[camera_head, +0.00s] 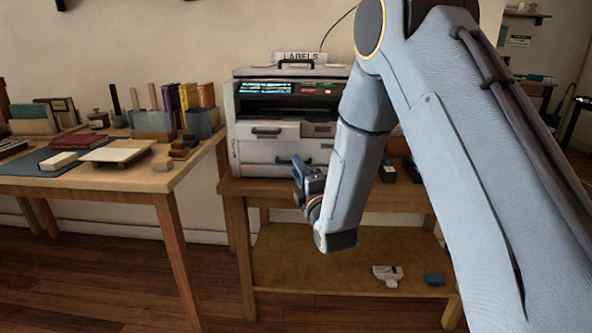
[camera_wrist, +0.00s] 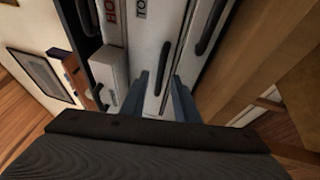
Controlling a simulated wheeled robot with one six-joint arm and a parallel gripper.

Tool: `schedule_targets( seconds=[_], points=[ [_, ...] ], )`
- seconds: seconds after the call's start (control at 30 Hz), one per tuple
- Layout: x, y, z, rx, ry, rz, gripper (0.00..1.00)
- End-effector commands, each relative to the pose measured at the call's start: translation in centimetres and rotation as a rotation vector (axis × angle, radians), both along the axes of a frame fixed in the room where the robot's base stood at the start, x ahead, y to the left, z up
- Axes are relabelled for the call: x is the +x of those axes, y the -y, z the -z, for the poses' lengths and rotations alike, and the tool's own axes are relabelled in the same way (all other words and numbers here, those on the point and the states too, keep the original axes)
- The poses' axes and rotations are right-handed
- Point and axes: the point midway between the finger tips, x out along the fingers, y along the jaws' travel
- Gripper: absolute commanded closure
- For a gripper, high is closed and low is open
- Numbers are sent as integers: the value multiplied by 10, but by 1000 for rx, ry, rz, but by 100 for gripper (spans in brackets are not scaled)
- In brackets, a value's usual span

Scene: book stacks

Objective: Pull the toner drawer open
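The white printer-like machine (camera_head: 250,152) stands on a wooden table, with drawer fronts facing me. In the wrist view a white drawer front (camera_wrist: 150,50) bears a partly cut-off label starting "TO" and a dark bar handle (camera_wrist: 163,66). My gripper (camera_wrist: 160,76) is open, its two blue fingers on either side of that handle's near end; whether they touch it I cannot tell. The drawer looks shut. In the head view my gripper (camera_head: 299,172) is in front of the machine's lower front, and my arm hides its right part.
A second dark handle (camera_wrist: 209,28) is on the neighbouring front. A small box-like panel (camera_wrist: 108,72) juts out to the left, also with a handle. A side table (camera_head: 140,184) with books and blocks stands left. A lower shelf (camera_head: 320,262) holds small items.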

Motion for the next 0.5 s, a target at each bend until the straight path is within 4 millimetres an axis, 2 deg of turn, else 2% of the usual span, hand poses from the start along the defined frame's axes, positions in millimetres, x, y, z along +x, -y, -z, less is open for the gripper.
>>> schedule_targets(
  seconds=[0.13, 0.4, 0.5],
  points=[
    [8, -4, -1, 1, 0, -1, 72],
    [9, -5, -2, 0, -1, -1, 72],
    [9, -5, -2, 0, -1, -2, 89]
  ],
)
